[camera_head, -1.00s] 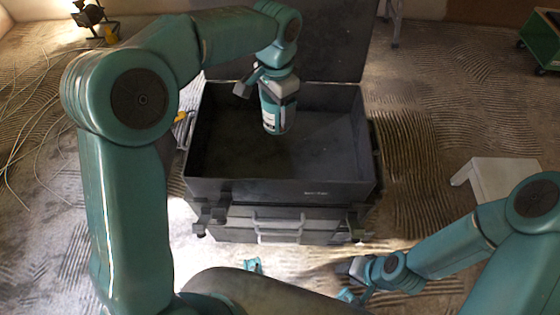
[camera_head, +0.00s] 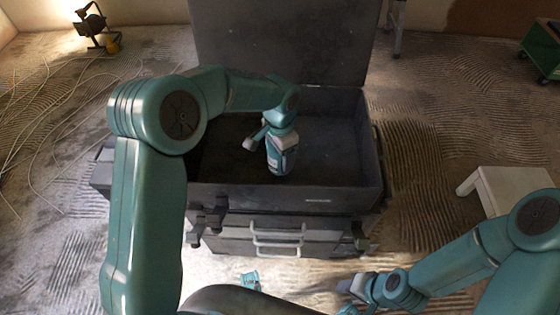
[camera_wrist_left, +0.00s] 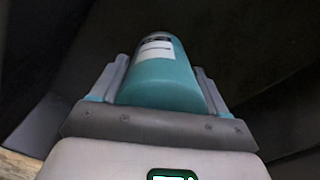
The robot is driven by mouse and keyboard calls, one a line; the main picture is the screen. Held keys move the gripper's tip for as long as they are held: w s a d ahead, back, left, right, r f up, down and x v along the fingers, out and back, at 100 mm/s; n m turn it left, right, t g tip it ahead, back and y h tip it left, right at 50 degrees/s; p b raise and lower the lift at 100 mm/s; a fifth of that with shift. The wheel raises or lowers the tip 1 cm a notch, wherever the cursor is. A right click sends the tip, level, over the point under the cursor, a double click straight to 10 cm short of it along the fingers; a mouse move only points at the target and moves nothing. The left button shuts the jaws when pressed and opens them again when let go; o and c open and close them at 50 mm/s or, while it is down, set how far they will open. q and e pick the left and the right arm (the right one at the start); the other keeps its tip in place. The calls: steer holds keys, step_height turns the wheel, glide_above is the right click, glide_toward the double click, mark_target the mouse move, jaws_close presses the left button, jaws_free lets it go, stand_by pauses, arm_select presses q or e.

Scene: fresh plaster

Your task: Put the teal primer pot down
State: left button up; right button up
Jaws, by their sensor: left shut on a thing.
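The teal primer pot (camera_head: 273,158), with a pale label, is in my left gripper (camera_head: 278,145). The gripper reaches from above into the open dark grey chest (camera_head: 340,201), near its front wall. In the left wrist view the pot (camera_wrist_left: 167,78) sits between both fingers, its label on the far part. Whether the pot's base touches the chest floor cannot be told. My right gripper (camera_head: 347,294) is low at the bottom right, away from the pot; its jaw opening is unclear.
The chest lid (camera_head: 290,40) stands up behind it, and drawers with pale handles (camera_head: 278,241) are in its front. A white step (camera_head: 515,188) stands at right. A work lamp (camera_head: 92,24) and loose cables (camera_head: 50,120) are at left. The chest floor around the pot looks clear.

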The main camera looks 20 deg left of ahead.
arm_select(q)
step_height(320, 180, down, 4)
steer(key=shift+w+b, duration=0.1)
steer(key=shift+b, duration=0.2)
steer(key=shift+r, duration=0.15)
steer(key=o, duration=1.4)
steer(key=shift+f, duration=0.2)
step_height(320, 180, up, 12)
steer(key=p, duration=0.3)
steer(key=shift+r, duration=0.2)
